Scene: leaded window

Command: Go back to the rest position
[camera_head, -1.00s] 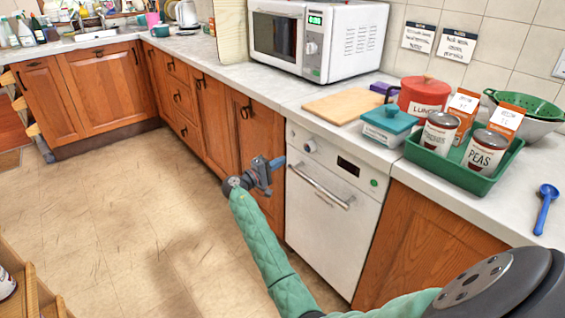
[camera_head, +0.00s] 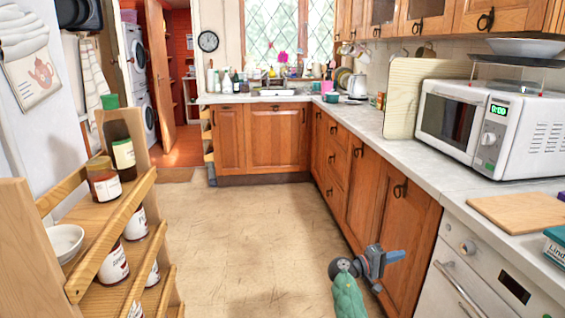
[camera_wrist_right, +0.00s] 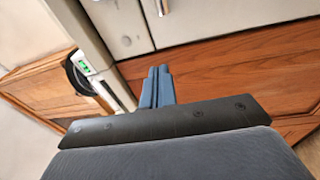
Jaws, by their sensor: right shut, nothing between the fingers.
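My right gripper (camera_head: 392,257) shows low in the head view, on a green quilted arm sleeve. It is in front of the wooden cupboard doors, just left of the white dishwasher (camera_head: 462,262). In the right wrist view its two blue fingers (camera_wrist_right: 157,86) are together with nothing between them. Beyond them are a wooden panel (camera_wrist_right: 225,75) and pale appliance fronts. My left gripper is not in the head view.
A wooden shelf rack (camera_head: 90,245) with jars, a bottle and a bowl stands close on the left. The counter (camera_head: 400,160) runs along the right with a microwave (camera_head: 490,125) and a cutting board (camera_head: 515,212). The floor (camera_head: 240,245) between is clear.

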